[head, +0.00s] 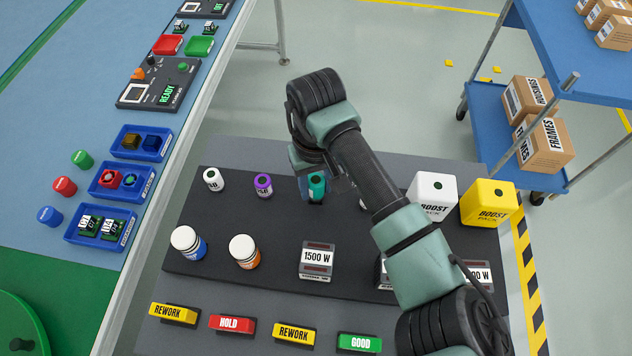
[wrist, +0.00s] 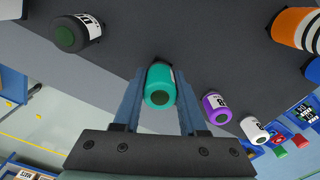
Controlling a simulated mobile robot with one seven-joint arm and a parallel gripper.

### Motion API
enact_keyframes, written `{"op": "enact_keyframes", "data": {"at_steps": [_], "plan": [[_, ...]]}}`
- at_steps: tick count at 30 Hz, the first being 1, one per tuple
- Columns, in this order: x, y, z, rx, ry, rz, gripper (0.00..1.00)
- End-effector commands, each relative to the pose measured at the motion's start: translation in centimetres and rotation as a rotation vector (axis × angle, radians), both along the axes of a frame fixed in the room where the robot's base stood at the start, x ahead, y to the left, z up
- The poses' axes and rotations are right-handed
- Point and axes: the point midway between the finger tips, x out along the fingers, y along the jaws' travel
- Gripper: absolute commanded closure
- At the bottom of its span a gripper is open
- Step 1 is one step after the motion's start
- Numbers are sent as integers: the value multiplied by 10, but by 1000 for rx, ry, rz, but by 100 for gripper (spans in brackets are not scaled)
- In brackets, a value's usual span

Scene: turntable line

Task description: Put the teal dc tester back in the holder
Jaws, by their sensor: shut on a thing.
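The teal dc tester (head: 317,187) is a small teal cylinder with a dark round end. My gripper (head: 312,183) is shut on it, pointing down at the dark board. In the wrist view the teal tester (wrist: 160,84) lies between the two blue fingers of my gripper (wrist: 159,92). The dark board (head: 225,225) carries the row of testers; no separate holder can be made out, and the spot under the teal tester is hidden. I cannot tell whether it touches the board.
A purple tester (head: 263,186) and a white one (head: 213,180) stand to the left. A black-bodied one (wrist: 76,34) shows in the wrist view. White (head: 432,196) and yellow (head: 488,204) boost packs stand right. My arm covers part of the board.

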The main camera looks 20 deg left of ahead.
Motion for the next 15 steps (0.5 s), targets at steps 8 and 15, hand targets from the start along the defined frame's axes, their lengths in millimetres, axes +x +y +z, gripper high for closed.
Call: {"op": "enact_keyframes", "data": {"at_steps": [8, 15], "plan": [[0, -1, -6, -1, -1, 0, 100], [1, 0, -11, 0, -1, 0, 100]]}}
